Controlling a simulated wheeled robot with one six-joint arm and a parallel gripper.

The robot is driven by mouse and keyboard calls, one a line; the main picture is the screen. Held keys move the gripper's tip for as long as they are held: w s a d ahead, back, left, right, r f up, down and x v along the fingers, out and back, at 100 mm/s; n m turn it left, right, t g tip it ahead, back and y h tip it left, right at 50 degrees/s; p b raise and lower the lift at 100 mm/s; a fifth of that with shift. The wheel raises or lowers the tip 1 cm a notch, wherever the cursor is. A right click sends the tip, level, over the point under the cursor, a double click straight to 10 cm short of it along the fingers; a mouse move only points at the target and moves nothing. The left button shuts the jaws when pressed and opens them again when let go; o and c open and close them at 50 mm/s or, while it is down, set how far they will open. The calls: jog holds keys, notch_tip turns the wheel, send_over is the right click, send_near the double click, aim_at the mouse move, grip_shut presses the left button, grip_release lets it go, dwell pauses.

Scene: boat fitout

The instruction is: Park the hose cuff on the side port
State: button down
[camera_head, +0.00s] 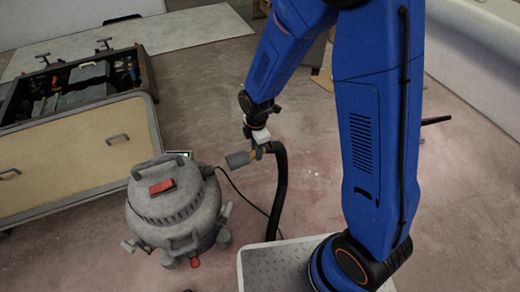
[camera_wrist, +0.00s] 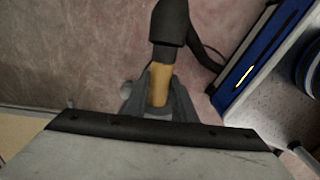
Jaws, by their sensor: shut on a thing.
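My gripper (camera_head: 259,147) is shut on the hose cuff, a yellow-orange band (camera_wrist: 160,82) between the two grey fingers in the wrist view. In the head view, the cuff's grey end (camera_head: 237,160) points left toward the shop vacuum (camera_head: 170,208). The black hose (camera_head: 280,190) bends down from the cuff's other end to the floor; it also shows in the wrist view (camera_wrist: 172,22). The cuff is held in the air, apart from the vacuum. The vacuum is a grey round canister with a red switch on its lid. I cannot clearly tell which fitting is the side port.
A tan-fronted cabinet (camera_head: 75,148) stands left of the vacuum, with an open tool tray (camera_head: 75,85) behind it. A thin black cable runs along the floor between vacuum and hose. My metal base plate is at the bottom. The floor behind the gripper is clear.

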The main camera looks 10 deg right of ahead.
aim_at(233, 157)
jog(key=shift+s+a, duration=0.2)
jog(key=shift+a, duration=0.5)
jog(key=shift+s+a, duration=0.25)
jog(key=shift+a, duration=0.45)
jog(key=shift+s+a, duration=0.2)
jog(key=shift+a, duration=0.5)
jog(key=shift+s+a, duration=0.25)
jog(key=shift+a, duration=0.55)
jog(key=shift+s+a, duration=0.3)
jog(key=shift+a, duration=0.45)
jog(key=shift+s+a, duration=0.25)
jog(key=shift+a, duration=0.55)
dwell(0.7)
jog(key=c, duration=1.4)
grip_release()
jog(key=shift+a, duration=0.1)
notch_tip(233, 157, up, 18)
jog(key=shift+f, duration=0.25)
